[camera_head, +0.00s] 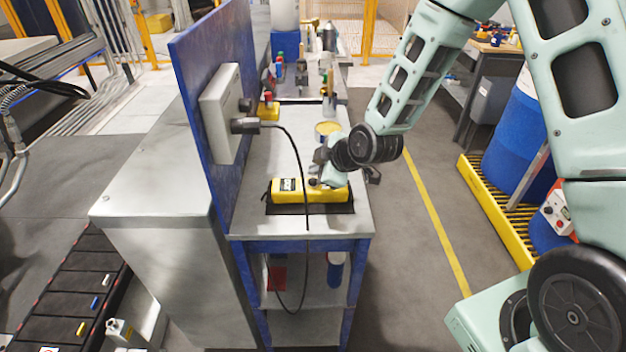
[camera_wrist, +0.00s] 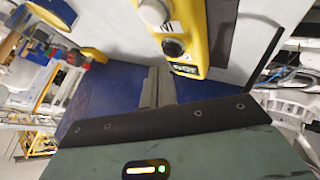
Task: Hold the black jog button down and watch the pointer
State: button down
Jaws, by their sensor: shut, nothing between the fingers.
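A pale grey round knob (camera_wrist: 153,12) sits further along. I cannot make out a pointer.
A cable (camera_head: 298,160) runs from the grey wall box (camera_head: 221,115) down past the pendant and over the bench's front edge. A yellow round tin (camera_head: 327,128) and several bottles stand further back. A blue panel (camera_head: 205,90) borders the bench's left side.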

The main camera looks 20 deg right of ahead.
jog(key=shift+f, duration=0.1)
jog(key=shift+f+b, duration=0.3)
jog(key=shift+b, duration=0.15)
jog(key=shift+f+b, duration=0.5)
dwell(0.5)
dwell(4.6)
jog(key=shift+r+p, duration=0.55)
jog(key=shift+r, duration=0.4)
jog(key=shift+r+p, duration=1.65)
jog(key=shift+r, duration=0.85)
